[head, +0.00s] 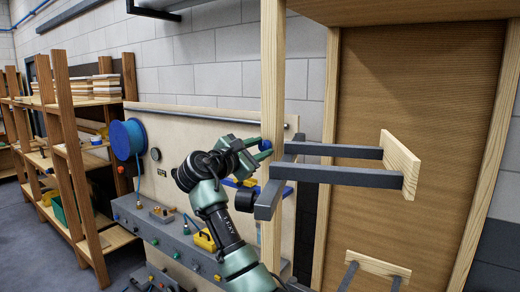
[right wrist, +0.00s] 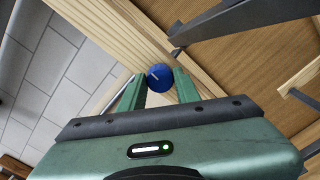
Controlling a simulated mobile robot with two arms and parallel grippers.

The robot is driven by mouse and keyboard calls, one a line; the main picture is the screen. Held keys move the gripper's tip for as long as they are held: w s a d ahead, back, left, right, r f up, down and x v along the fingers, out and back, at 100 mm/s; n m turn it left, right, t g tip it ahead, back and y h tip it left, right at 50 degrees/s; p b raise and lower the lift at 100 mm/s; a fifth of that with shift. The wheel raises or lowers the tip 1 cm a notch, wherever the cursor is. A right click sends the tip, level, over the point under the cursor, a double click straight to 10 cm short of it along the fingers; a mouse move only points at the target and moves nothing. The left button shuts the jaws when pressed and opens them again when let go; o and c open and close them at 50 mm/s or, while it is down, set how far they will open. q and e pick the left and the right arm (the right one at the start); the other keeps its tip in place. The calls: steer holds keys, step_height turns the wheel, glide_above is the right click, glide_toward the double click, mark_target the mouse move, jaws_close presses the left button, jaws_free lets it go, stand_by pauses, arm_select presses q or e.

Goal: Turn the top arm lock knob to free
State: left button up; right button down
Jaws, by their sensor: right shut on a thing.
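The top arm lock knob (right wrist: 159,77) is small, round and blue with a short white line on its face. It sits by the wooden post (head: 271,90) where the upper grey arms (head: 330,175) meet it. My right gripper (right wrist: 159,90) has its two green fingers on either side of the knob and is shut on it. In the head view the gripper (head: 258,148) reaches the post from the left, and only a bit of the blue knob (head: 265,145) shows. I cannot tell the line's setting. My left gripper is not in view.
The upper grey arms stick out to the right and end in a wooden board (head: 400,165). A lower wooden piece (head: 378,266) is below. A grey bench unit (head: 165,240) with fittings and a blue hose reel (head: 127,139) stand left. Wooden shelves (head: 68,150) are further left.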

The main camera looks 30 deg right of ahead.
steer(key=shift+f+n, duration=0.15)
steer(key=shift+n, duration=0.45)
steer(key=c, duration=1)
jaws_free()
steer(key=shift+a, duration=0.1)
steer(key=shift+s+a+b, duration=0.1)
steer(key=shift+a+b, duration=0.2)
steer(key=b+v, duration=0.3)
steer(key=v, duration=0.4)
steer(key=shift+b, duration=0.3)
